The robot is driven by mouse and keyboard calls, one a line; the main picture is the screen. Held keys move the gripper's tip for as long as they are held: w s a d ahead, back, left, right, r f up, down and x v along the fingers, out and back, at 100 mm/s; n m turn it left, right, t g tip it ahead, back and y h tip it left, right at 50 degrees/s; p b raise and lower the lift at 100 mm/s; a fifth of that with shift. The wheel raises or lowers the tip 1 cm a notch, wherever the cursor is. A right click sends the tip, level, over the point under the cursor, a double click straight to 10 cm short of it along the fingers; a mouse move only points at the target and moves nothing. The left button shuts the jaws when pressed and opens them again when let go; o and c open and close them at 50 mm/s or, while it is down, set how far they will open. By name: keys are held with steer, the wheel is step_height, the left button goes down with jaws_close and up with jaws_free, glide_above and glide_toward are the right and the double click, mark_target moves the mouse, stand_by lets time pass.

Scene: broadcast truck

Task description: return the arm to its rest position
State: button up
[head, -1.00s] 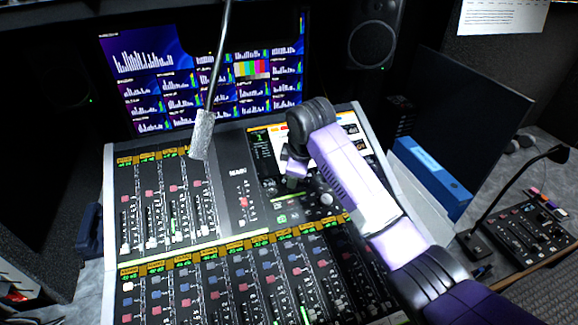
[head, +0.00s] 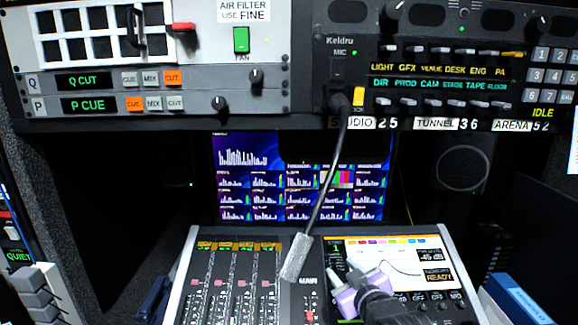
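My gripper (head: 346,284) shows at the bottom of the head view, in front of the mixing console's screen (head: 390,262). Its purple and dark parts cover the screen's lower left. The fingers are small and partly merged with the wrist, so I cannot tell whether they are apart. I see no object held in it. Most of my arm is below the picture's edge.
The mixing console (head: 232,285) fills the bottom middle. A gooseneck microphone (head: 297,258) hangs down left of my gripper from the intercom panel (head: 440,85). A blue binder (head: 520,300) stands at the lower right. A monitor (head: 300,175) and a speaker (head: 462,168) are behind.

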steer(key=s+d+f+m+h, duration=0.1)
steer(key=s+d+f+m, duration=0.1)
steer(key=s, duration=1.6)
steer(key=s+d+f+m+h, duration=0.1)
steer(key=s+d+f+m, duration=0.1)
steer(key=s, duration=1.6)
steer(key=s+d+f+m+h+b, duration=0.1)
steer(key=s+d+f+m, duration=0.1)
steer(key=s, duration=1.6)
steer(key=shift+d+t, duration=0.3)
steer(key=shift+d, duration=0.25)
